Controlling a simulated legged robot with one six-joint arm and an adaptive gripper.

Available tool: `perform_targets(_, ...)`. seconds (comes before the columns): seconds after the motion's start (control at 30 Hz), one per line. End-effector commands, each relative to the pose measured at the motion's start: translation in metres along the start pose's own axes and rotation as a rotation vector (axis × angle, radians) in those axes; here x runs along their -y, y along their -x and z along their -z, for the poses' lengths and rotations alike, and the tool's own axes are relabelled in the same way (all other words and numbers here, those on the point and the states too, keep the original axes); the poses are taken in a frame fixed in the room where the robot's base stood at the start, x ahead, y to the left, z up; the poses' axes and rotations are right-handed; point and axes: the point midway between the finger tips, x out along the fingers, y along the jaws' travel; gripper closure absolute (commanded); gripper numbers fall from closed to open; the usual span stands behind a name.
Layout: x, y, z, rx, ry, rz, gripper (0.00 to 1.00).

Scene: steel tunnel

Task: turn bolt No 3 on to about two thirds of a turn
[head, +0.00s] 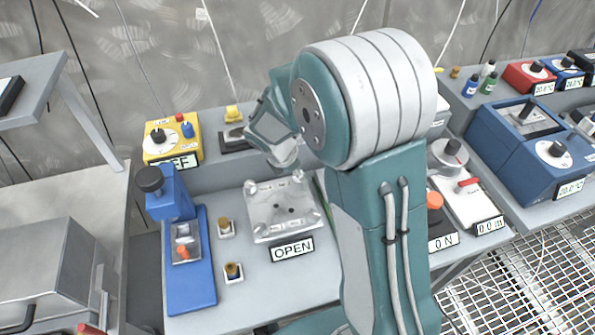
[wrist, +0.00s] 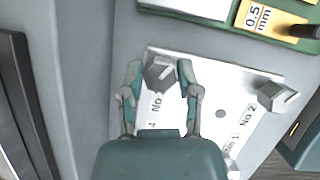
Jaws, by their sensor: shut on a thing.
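A pale square plate (head: 270,222) with bolts at its corners lies on the bench behind an OPEN sign (head: 293,249). My gripper (head: 288,166) reaches down over its far right corner. In the wrist view my gripper (wrist: 159,72) has one finger on each side of a grey angular bolt head, bolt No 3 (wrist: 160,73), and is shut on it. Bolt No 2 (wrist: 276,95) stands apart at the right. A No 1 label shows below it.
A green strip with a "0.5 mm" tag (wrist: 258,17) lies beside the plate. A blue press (head: 185,255) and two small brass-topped pieces (head: 233,271) stand left of the plate. An orange button (head: 434,200) is at the right, close to my arm.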

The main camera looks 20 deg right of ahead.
Motion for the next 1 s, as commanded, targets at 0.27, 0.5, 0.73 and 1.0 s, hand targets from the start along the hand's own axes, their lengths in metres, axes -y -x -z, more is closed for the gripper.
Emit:
perform_targets(0.27, -0.0018, 0.0002, 0.0016, -0.003, -0.099, 0.038, 1.0)
perform_targets(0.5, -0.0027, 0.0, 0.0018, -0.005, -0.281, 0.112, 1.0)
perform_targets(0.73, -0.0035, -0.0002, 0.0012, -0.005, -0.484, 0.196, 1.0)
perform_targets(1.0, -0.0045, -0.0002, 0.001, -0.006, -0.723, 0.294, 1.0)
